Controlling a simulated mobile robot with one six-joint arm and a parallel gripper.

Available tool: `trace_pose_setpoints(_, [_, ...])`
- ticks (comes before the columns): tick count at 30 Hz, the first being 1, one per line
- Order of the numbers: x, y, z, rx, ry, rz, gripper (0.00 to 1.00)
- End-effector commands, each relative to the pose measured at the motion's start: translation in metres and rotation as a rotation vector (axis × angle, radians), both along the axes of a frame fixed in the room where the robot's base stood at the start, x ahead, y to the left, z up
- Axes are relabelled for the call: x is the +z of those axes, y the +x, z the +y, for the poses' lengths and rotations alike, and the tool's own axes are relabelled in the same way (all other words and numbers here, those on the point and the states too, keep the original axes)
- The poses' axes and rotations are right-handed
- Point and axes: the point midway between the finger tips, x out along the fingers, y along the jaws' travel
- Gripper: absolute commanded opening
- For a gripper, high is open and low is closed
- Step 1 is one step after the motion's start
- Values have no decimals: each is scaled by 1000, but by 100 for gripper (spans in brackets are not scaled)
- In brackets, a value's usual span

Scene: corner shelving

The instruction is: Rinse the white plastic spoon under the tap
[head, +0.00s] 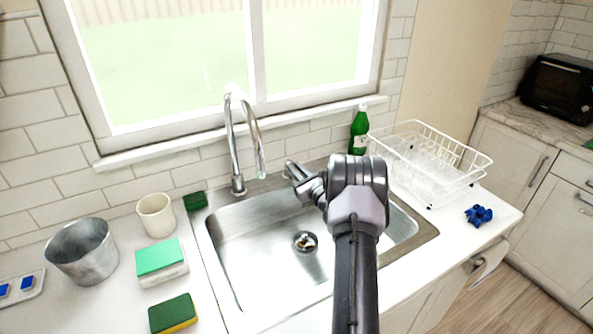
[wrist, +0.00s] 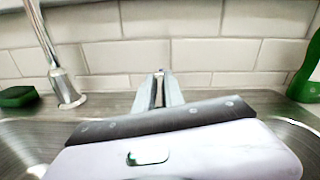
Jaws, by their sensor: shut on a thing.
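My gripper (head: 290,168) reaches over the back of the steel sink (head: 250,245), close to the right of the tap spout. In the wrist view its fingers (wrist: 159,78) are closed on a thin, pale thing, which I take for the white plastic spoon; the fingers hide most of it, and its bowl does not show. The curved chrome tap (head: 235,150) stands behind the sink, and its base shows at the left in the wrist view (wrist: 66,88).
A green bottle (head: 358,130) and a white dish rack (head: 435,190) stand right of the sink. A cream cup (head: 156,215), metal bucket (head: 82,255) and sponges (head: 172,314) stand left. The window wall rises close behind. The sink's left half is clear.

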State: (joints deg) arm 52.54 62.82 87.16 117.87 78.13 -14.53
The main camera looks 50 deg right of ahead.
Motion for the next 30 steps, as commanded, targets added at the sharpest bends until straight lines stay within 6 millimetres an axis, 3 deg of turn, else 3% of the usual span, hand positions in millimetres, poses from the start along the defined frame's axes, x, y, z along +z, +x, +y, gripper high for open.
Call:
trace_pose_setpoints(22, [-1,0,-1,5,0,0,0])
trace_pose_setpoints(30, [-3,-2,-11,178,-3,-3,0])
